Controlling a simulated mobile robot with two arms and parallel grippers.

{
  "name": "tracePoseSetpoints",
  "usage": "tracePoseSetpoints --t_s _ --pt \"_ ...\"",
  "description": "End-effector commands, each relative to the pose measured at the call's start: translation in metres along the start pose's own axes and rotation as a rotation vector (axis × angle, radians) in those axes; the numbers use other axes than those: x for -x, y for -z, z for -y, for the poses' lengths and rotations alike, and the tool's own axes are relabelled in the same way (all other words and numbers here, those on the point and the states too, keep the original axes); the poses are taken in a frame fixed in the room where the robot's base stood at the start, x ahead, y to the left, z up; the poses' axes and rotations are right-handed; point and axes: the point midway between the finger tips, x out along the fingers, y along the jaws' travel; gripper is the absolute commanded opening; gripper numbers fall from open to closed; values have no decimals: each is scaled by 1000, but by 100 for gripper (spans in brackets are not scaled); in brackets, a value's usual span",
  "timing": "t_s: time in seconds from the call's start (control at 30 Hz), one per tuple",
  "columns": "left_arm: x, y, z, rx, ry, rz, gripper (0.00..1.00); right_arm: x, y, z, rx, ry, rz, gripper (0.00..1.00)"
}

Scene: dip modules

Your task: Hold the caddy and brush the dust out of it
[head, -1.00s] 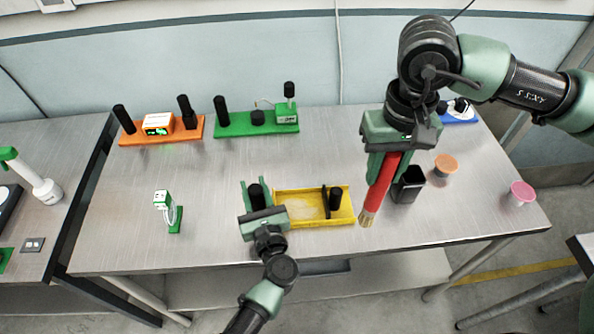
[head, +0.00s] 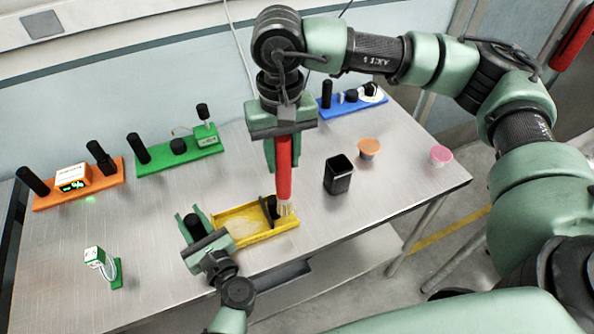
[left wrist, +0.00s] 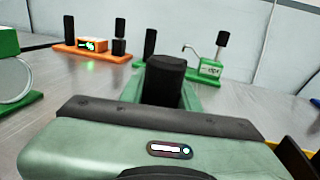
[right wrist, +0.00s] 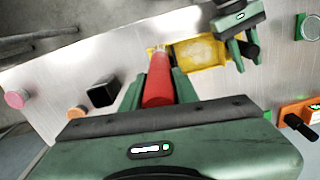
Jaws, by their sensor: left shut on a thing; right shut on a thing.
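The yellow caddy (head: 265,238) lies on the metal table with a pale dust patch on its floor. My left gripper (head: 192,221) is shut around a black post at the caddy's left end; the post shows close up in the left wrist view (left wrist: 165,75). My right gripper (head: 283,160) is shut on a red brush (head: 285,185) pointing down. Its pale bristles are at the caddy's right end, beside a black upright part. I cannot tell whether they touch the caddy. The caddy also shows in the right wrist view (right wrist: 195,52).
A black cup (head: 338,176), an orange cup (head: 368,148) and a pink cup (head: 441,155) stand to the right. Orange (head: 80,192), green (head: 180,155) and blue (head: 350,102) modules line the back. A small green stand (head: 116,275) is front left.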

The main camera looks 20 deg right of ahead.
Motion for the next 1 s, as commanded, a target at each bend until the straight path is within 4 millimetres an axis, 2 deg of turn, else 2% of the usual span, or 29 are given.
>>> tracePoseSetpoints --t_s 0.03,0.13,0.33,0.67,1.0 --pt "0 -1 0 0 0 1 0 0 12 17 -28 6 3 0" --pt "0 -1 0 -1 0 2 0 -1 31 44 -93 11 8 0" --pt "0 0 0 0 -1 1 0 -10 55 74 -168 4 11 0" --pt "0 0 0 0 0 0 0 -28 61 70 -159 -14 2 0" --pt "0 0 0 0 0 0 0 -58 61 69 -158 -15 2 0"
